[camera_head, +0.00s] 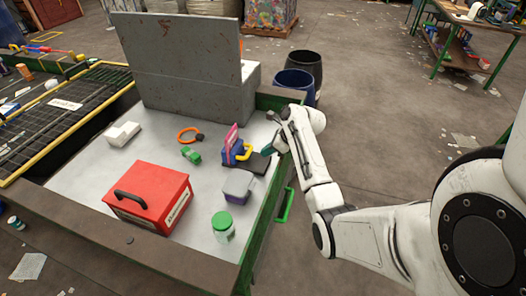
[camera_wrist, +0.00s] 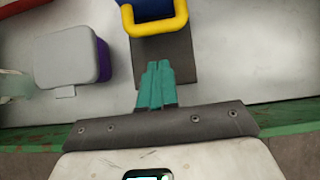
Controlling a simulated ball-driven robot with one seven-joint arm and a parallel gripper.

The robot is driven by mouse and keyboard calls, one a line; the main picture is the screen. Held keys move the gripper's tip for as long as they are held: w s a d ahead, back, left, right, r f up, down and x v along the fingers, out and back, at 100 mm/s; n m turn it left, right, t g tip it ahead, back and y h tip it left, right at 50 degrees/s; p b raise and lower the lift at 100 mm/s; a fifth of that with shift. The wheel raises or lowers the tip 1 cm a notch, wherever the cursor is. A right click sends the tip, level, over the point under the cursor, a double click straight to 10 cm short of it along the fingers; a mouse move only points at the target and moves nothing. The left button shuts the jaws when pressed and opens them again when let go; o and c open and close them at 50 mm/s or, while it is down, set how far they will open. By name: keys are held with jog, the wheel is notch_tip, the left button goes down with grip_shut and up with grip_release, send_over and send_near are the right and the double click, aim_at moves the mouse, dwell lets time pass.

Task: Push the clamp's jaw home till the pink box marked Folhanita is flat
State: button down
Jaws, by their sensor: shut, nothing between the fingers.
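The clamp has a dark base plate (camera_head: 258,163), a blue jaw (camera_head: 236,156) and a yellow handle (camera_head: 245,152). The pink box (camera_head: 231,138) stands upright and thin at the jaw's left; its lettering is too small to read, and I cannot tell how flat it is. My gripper (camera_head: 267,151) is at the clamp's right end. In the wrist view my gripper's teal fingers (camera_wrist: 158,66) are shut and empty over the near part of the dark plate (camera_wrist: 170,52). The yellow handle (camera_wrist: 157,25) and blue jaw (camera_wrist: 150,8) lie just ahead, apart from the fingertips. The pink box is out of that view.
A grey-lidded purple tub (camera_head: 238,185) stands near the clamp, with a green-lidded jar (camera_head: 222,224) and a red box (camera_head: 150,192) beyond. A green object (camera_head: 191,155) and orange ring (camera_head: 190,134) lie left. A grey panel (camera_head: 185,70) stands behind.

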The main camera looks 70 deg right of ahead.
jog(key=b+v, duration=0.1)
jog(key=v, duration=0.8)
jog(key=shift+d+r, duration=0.1)
jog(key=shift+r, duration=0.1)
jog(key=shift+s, duration=0.1)
